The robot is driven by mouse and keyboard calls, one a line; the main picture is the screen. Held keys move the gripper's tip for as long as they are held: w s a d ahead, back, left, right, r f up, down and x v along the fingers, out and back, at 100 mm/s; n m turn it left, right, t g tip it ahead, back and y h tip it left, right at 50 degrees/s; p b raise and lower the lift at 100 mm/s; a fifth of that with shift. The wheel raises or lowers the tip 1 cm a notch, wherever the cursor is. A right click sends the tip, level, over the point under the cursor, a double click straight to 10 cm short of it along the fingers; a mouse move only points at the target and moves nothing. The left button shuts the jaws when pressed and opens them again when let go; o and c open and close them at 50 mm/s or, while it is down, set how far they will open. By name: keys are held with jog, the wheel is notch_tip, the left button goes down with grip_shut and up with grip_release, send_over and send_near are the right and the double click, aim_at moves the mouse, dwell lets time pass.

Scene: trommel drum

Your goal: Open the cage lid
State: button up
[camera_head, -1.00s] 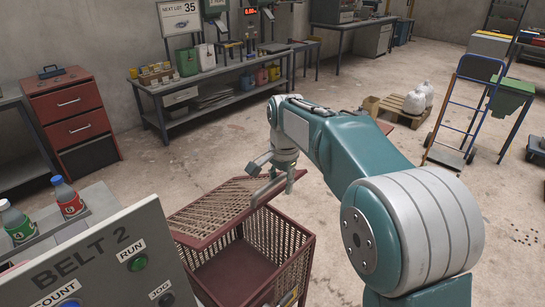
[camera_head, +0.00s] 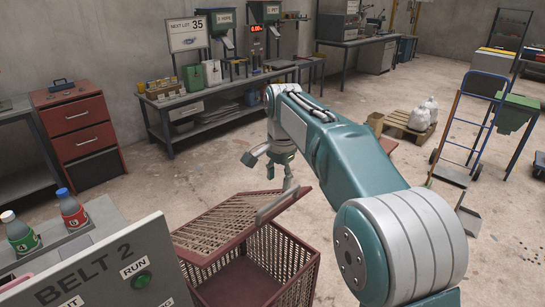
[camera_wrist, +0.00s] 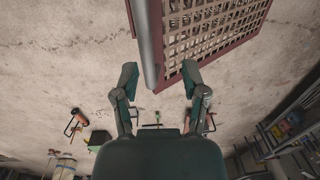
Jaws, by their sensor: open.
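The cage (camera_head: 290,262) is a dark red mesh box in the lower middle of the head view. Its mesh lid (camera_head: 228,222) stands raised and tilted, and part of the cage's inside shows beneath it. A grey bar handle (camera_head: 276,206) runs along the lid's raised edge. My gripper (camera_head: 268,176) is open and empty, just above and beyond that edge. In the wrist view the fingers of my gripper (camera_wrist: 159,75) are spread wide. The handle (camera_wrist: 149,42) appears between them there, with the lid (camera_wrist: 215,25) to its right; I cannot tell the depth gap.
The grey BELT 2 panel (camera_head: 100,270) stands close at the lower left, with two bottles (camera_head: 73,210) behind it. A red drawer cabinet (camera_head: 80,135) and a workbench (camera_head: 205,95) line the back wall. A blue hand truck (camera_head: 468,130) stands right.

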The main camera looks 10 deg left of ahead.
jog(key=shift+w+a+r, duration=0.15)
jog(key=shift+a+r, duration=0.1)
jog(key=shift+r, duration=0.6)
jog(key=shift+w+a+r, duration=0.2)
jog(key=shift+a+r, duration=0.1)
jog(key=shift+r, duration=0.5)
jog(key=shift+w+a+r, duration=0.15)
jog(key=shift+a+r, duration=0.1)
jog(key=shift+r, duration=0.6)
jog(key=shift+c, duration=0.4)
